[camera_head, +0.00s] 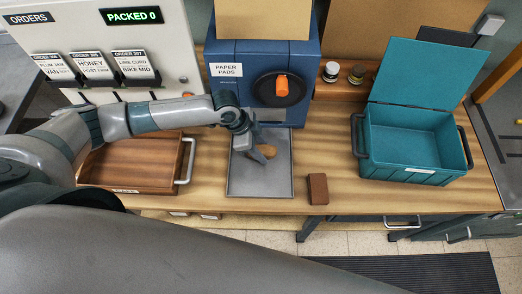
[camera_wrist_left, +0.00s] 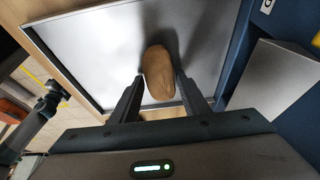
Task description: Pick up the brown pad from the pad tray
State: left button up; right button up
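The brown pad (camera_head: 266,152) lies in the shallow grey metal pad tray (camera_head: 260,187), below the blue paper pads dispenser (camera_head: 247,107). In the left wrist view it is a rounded brown piece (camera_wrist_left: 158,72) on the tray's bare metal (camera_wrist_left: 100,55). My left gripper (camera_head: 262,153) is down at the tray, partly covering the pad in the head view. Its two fingers (camera_wrist_left: 160,80) stand apart on either side of the pad's near part, with narrow gaps visible. My right gripper is outside the head view; a small arm part at the left wrist view's edge is too unclear to read.
A brown wooden tray (camera_head: 130,180) with a metal handle stands left of the pad tray. A small brown block (camera_head: 318,188) lies to its right. A teal open-lidded box (camera_head: 412,142) stands further right. Two small jars (camera_head: 331,71) stand behind. Bare wood lies between block and box.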

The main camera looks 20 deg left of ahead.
aim_at(261, 148)
pick_arm(q)
jog(key=shift+c, duration=0.7)
jog(key=shift+r, duration=0.15)
jog(key=shift+r, duration=0.3)
notch_tip(261, 148, up, 8)
jog(key=b, duration=0.3)
jog(key=shift+r, duration=0.55)
